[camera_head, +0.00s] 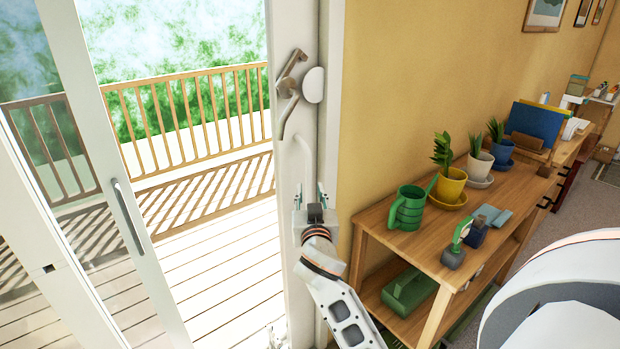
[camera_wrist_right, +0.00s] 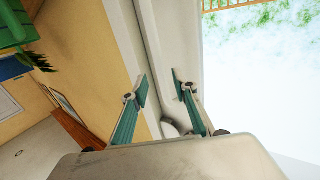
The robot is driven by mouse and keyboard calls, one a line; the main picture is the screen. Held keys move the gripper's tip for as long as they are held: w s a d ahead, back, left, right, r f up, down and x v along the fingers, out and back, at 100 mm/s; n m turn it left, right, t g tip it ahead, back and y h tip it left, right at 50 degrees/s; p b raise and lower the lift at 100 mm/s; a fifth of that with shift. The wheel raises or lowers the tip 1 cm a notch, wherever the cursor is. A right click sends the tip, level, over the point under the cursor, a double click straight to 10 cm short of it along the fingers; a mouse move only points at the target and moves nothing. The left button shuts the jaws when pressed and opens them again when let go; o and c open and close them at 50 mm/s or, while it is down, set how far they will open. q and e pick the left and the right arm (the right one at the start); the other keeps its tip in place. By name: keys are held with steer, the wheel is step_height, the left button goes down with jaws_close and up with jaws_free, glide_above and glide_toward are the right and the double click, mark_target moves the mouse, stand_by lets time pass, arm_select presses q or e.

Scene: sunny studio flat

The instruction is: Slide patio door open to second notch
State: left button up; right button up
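The patio door (camera_head: 138,262) is a white-framed glass panel at the left of the head view, with an upright grey bar handle (camera_head: 127,215). A wide gap showing the deck lies between it and the white right jamb (camera_head: 308,140). A grey lever latch (camera_head: 290,88) with a pale round part sits high on that jamb. My right gripper (camera_head: 311,192) is at the jamb, below the latch and far from the door handle. In the wrist view my right gripper (camera_wrist_right: 159,88) has its green fingers apart with nothing between them. My left gripper is not in view.
A wooden shelf table (camera_head: 400,247) stands right of the jamb. It holds a green watering can (camera_head: 408,208), a yellow plant pot (camera_head: 451,187) and other pots. A wooden railing (camera_head: 200,115) borders the deck outside. The doorway between door and jamb is clear.

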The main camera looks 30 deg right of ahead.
mark_target(309, 181)
steer(key=x, duration=0.6)
steer(key=shift+w+d+p, duration=0.15)
steer(key=shift+w+p, duration=0.15)
steer(key=shift+p, duration=0.05)
jaws_close()
